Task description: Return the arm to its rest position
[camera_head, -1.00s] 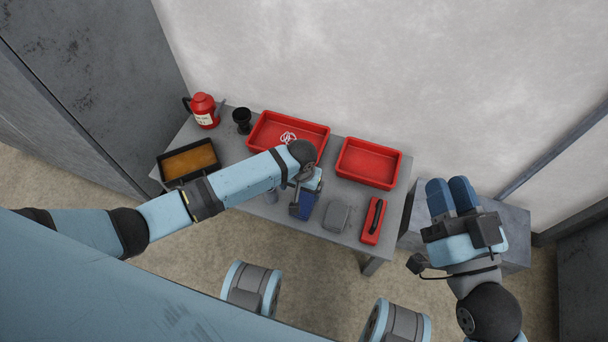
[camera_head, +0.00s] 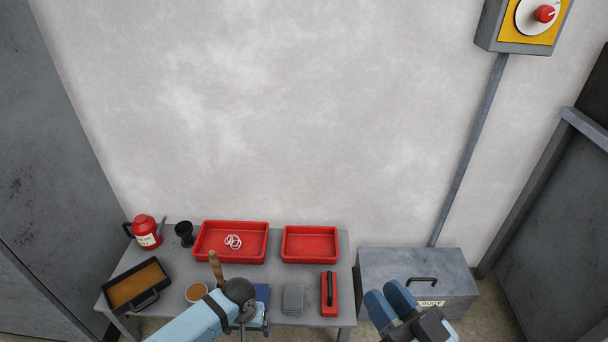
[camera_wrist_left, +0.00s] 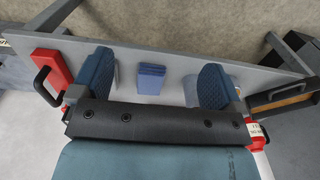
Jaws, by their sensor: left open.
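My left arm (camera_head: 192,322) comes in low in the head view, over the front of the grey table (camera_head: 215,284). Its own forearm and wrist mostly hide the left gripper there. In the left wrist view my left gripper (camera_wrist_left: 156,70) is open, its two blue fingers wide apart with nothing held between them. A blue block (camera_wrist_left: 151,78) shows in the gap, on the table beyond. My right gripper (camera_head: 390,303) is at the lower right, in front of the grey metal box, with its fingers close together and nothing visible in them.
On the table are a red tray (camera_head: 204,251) holding white rings, an empty red tray (camera_head: 310,245), a red can (camera_head: 146,231), a black cup (camera_head: 184,233), a dark tray (camera_head: 118,310), a grey block (camera_head: 293,299) and a red tool (camera_head: 329,305). A grey box (camera_head: 445,268) stands right.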

